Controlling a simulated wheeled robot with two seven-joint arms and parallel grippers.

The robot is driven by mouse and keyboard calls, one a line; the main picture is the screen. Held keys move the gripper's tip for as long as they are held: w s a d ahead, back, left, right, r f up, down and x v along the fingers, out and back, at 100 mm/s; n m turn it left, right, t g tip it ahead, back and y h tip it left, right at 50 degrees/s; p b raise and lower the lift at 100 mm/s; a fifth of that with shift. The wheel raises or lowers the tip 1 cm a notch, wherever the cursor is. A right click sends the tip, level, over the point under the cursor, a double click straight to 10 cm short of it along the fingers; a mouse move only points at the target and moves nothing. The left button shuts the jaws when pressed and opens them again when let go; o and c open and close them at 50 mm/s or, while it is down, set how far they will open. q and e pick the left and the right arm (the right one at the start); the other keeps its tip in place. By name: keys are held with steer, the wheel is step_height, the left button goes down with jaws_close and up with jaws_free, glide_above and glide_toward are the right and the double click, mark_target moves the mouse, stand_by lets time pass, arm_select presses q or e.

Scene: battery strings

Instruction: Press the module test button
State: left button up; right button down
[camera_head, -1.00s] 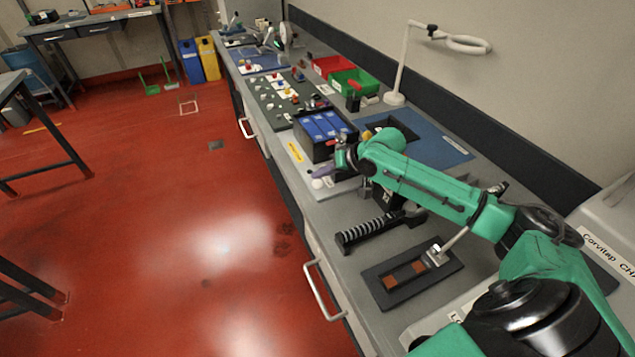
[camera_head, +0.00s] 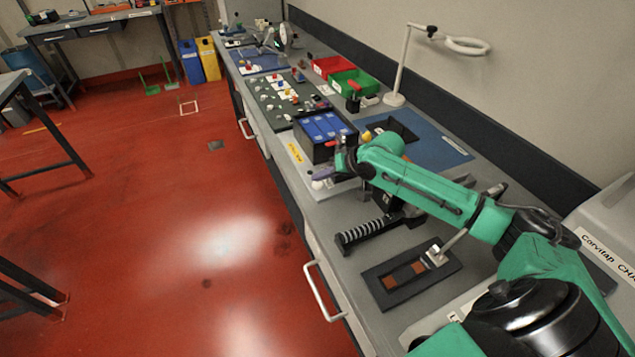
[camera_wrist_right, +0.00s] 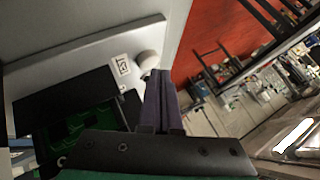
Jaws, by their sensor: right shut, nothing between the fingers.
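A pale round knob, which looks like the test button (camera_head: 317,184), sits at the bench's front edge in the head view. In the right wrist view the same button (camera_wrist_right: 147,58) is a pale dome beside a small printed label (camera_wrist_right: 123,68). My right gripper (camera_head: 323,174) has its purple fingers shut and empty, just above the button in the head view. In the wrist view its fingertips (camera_wrist_right: 160,74) are close beside the button; I cannot tell whether they touch. The black module box with blue cells (camera_head: 323,125) stands just behind the gripper. My left gripper is out of view.
A black ribbed-handled tool (camera_head: 368,232) and a dark tray (camera_head: 411,277) lie on the bench nearer me. Red (camera_head: 332,66) and green bins (camera_head: 354,82) and a white lamp (camera_head: 402,65) stand along the back.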

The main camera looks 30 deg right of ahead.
mark_target(321, 186)
steer(key=shift+f, duration=0.7)
stand_by(0.8)
steer(key=shift+r, duration=0.1)
steer(key=shift+r+p, duration=0.85)
steer(key=shift+p, duration=0.3)
step_height(321, 186, up, 5)
steer(key=p, duration=0.6)
steer(key=shift+r, duration=0.15)
